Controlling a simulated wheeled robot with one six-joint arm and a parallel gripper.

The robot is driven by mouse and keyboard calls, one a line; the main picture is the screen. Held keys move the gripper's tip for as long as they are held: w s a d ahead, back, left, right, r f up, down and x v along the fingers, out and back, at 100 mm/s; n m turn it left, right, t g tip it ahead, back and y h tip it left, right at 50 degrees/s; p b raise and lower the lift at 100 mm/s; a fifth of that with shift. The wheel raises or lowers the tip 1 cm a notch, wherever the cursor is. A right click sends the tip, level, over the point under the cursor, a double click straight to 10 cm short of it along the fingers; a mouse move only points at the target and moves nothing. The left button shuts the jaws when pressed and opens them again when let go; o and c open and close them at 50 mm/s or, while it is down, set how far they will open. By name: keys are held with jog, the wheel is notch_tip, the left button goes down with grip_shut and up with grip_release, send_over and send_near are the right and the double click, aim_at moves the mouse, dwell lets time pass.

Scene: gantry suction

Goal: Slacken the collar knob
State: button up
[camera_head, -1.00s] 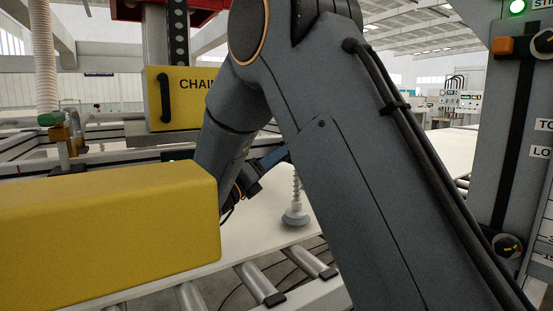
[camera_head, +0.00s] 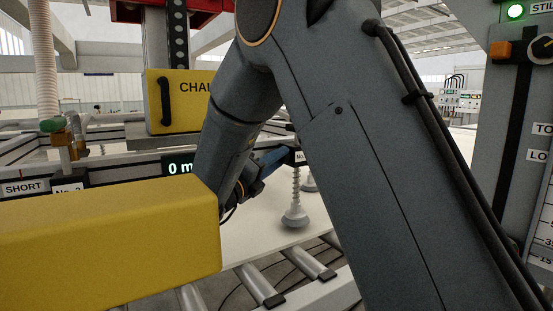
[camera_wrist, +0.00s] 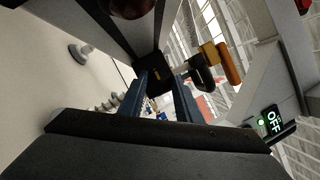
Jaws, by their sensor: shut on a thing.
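My gripper (camera_wrist: 161,84) shows in the wrist view as two blue fingers closed on a dark block-like piece (camera_wrist: 153,76), which I take to be the collar knob. The fingers cover part of it, so its turn position cannot be told. In the head view a blue part of my gripper (camera_head: 273,158) shows just beyond my forearm, beside a dark beam with a partly hidden "No" label (camera_head: 299,157). The knob itself is hidden there. A grey suction cup (camera_head: 294,217) on a ribbed stem hangs below that beam, at the white sheet.
A large yellow block (camera_head: 110,245) fills the lower left, close to my forearm. The white sheet (camera_head: 250,240) lies over rollers (camera_head: 260,284). A grey panel (camera_head: 505,150) with a green lamp stands right. An "OFF" display (camera_wrist: 273,121) shows in the wrist view.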

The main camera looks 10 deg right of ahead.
jog(key=shift+s+r+n+y+p, duration=0.15)
jog(key=shift+n+y+p, duration=0.7)
jog(key=shift+n, duration=0.85)
jog(key=o, duration=1.1)
jog(key=shift+c, duration=0.2)
jog(key=v, duration=0.7)
jog(key=shift+s+a, duration=0.15)
jog(key=shift+a, duration=0.2)
